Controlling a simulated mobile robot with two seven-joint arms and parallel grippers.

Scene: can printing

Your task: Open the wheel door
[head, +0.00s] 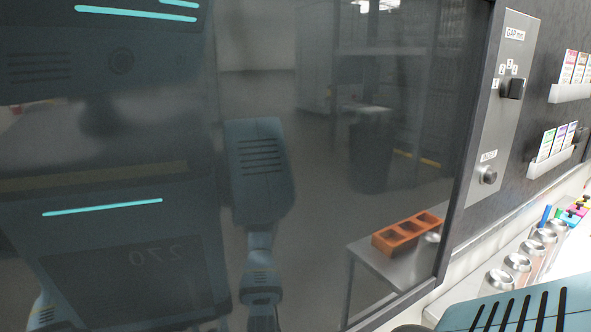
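A large dark glossy panel (330,170) fills most of the head view and mirrors my own body and the room. Its right edge has a metal frame (463,165). No gap shows along the visible part of this edge. I cannot tell whether this panel is the wheel door; no wheel shows and no handle is visible. Beside it a grey control strip (505,130) carries a black knob (512,88) under a "GAP mm" label and a round button (488,175) under a small blurred label. My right arm shows at the lower right; neither gripper is in view.
White holders with coloured cards (570,92) (550,160) are on the dark wall at right. Several silver cans (500,280) stand in a row below, near small coloured items (575,212). An orange tray (407,233) on a table appears as a reflection.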

